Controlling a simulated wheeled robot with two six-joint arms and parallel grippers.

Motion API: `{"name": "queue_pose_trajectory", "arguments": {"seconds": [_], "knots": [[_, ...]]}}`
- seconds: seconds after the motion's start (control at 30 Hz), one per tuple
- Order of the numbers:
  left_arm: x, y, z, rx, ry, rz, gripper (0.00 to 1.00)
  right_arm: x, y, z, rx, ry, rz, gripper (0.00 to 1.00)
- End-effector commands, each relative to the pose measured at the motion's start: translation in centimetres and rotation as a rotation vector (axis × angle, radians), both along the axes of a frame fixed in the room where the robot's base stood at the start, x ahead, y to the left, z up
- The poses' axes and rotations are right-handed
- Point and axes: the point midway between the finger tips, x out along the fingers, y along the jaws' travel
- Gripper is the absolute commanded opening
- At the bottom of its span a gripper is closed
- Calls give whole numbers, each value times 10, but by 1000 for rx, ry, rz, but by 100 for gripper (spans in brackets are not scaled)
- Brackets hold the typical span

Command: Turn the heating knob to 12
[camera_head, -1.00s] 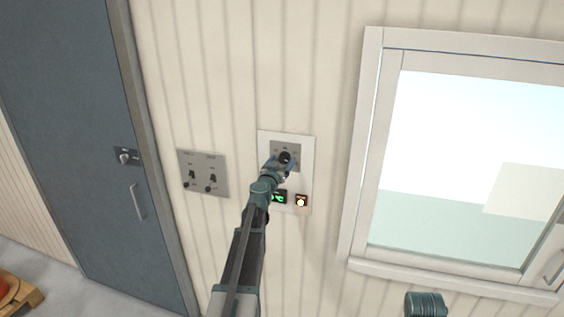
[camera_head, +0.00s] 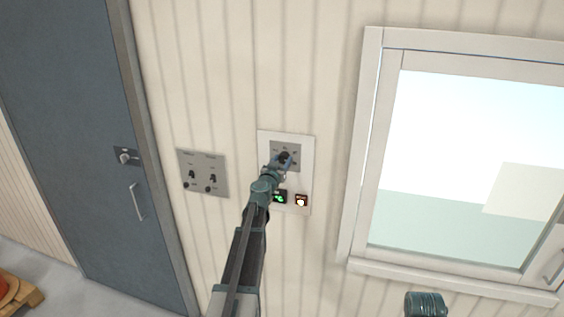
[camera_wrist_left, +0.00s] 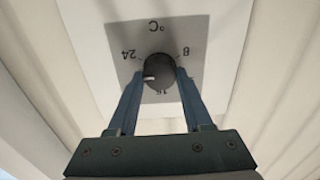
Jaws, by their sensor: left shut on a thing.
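The heating knob (camera_wrist_left: 159,71) is a dark round knob on a grey square plate. In the left wrist view its scale is upside down: 24 at the left, 8 at the right, a partly hidden number near 15 or 16 below. Its white pointer mark is on the knob's lower left, between 24 and the lower number. My left gripper (camera_wrist_left: 156,76) is shut on the knob, one finger at each side. In the head view the gripper (camera_head: 284,163) covers part of the knob (camera_head: 284,157).
A grey switch panel (camera_head: 203,174) is to the left, then a blue-grey door (camera_head: 75,120). A window (camera_head: 470,160) is to the right.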

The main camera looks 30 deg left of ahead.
Motion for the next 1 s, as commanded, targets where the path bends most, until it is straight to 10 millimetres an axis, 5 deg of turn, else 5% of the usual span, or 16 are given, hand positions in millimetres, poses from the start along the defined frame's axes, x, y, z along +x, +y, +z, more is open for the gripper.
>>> {"name": "queue_pose_trajectory", "arguments": {"seconds": [1.0], "knots": [[-1,4,-1,-815,-197,1,0,0,0,-2,0,0,0,50]]}}
